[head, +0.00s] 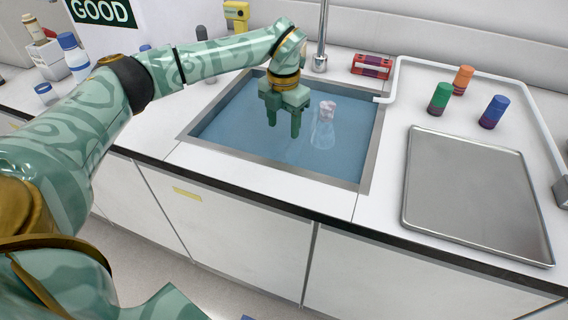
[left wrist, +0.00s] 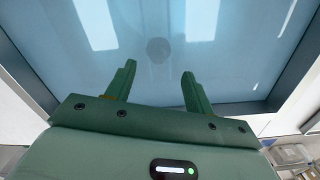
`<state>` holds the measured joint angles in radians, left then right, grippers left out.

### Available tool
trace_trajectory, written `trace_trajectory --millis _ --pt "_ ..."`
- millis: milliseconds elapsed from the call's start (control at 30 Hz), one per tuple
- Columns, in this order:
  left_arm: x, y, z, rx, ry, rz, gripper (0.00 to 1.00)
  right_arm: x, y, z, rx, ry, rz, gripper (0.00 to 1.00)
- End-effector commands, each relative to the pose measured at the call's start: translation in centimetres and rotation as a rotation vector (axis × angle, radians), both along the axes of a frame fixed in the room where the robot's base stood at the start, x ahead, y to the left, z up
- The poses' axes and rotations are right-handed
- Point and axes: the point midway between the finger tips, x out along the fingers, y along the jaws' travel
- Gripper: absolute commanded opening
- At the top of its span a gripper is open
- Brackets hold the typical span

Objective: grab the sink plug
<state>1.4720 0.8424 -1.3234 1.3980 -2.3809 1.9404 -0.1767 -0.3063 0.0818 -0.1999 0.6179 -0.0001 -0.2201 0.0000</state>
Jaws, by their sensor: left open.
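The sink (head: 224,128) is filled with blue water. In the left wrist view a dark round shape, which looks like the sink plug (left wrist: 158,50), lies under the water just beyond my fingertips. I cannot make out the plug in the head view. My left gripper (head: 284,130) points down over the sink, open and empty. Its two fingers also show in the left wrist view (left wrist: 158,70), apart, with the plug centred ahead of the gap between them. My right gripper is not in view.
A clear flask (head: 323,128) stands in the sink, right of my left gripper. The faucet (head: 321,45) rises behind. A metal tray (head: 470,195) lies right of the sink, with green (head: 440,98), orange (head: 463,80) and blue (head: 494,112) bottles behind it. A red rack (head: 372,66) stands behind the sink.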

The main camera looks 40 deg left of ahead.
Motion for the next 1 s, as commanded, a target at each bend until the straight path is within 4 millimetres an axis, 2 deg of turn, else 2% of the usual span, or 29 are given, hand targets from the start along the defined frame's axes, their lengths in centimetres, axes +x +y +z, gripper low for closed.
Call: trace_trajectory --millis 33,200,467,733,967,1000 --pt "0.0 0.0 -2.1 0.000 0.008 -0.001 0.53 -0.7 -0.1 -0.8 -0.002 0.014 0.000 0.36" --pt "-0.1 0.0 -5.3 -0.002 0.005 0.000 0.53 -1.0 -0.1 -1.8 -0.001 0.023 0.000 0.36" --pt "-0.3 0.0 -6.9 -0.001 0.002 0.000 0.53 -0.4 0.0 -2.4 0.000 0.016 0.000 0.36" --pt "-1.2 0.0 -11.3 -0.001 0.005 0.000 0.53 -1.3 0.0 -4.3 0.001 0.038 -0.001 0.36" --pt "-1.2 0.0 -11.3 -0.001 -0.001 0.000 0.53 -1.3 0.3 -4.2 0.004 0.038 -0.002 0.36" --pt "-1.2 0.0 -11.3 -0.001 -0.001 0.000 0.50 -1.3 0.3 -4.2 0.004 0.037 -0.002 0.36"
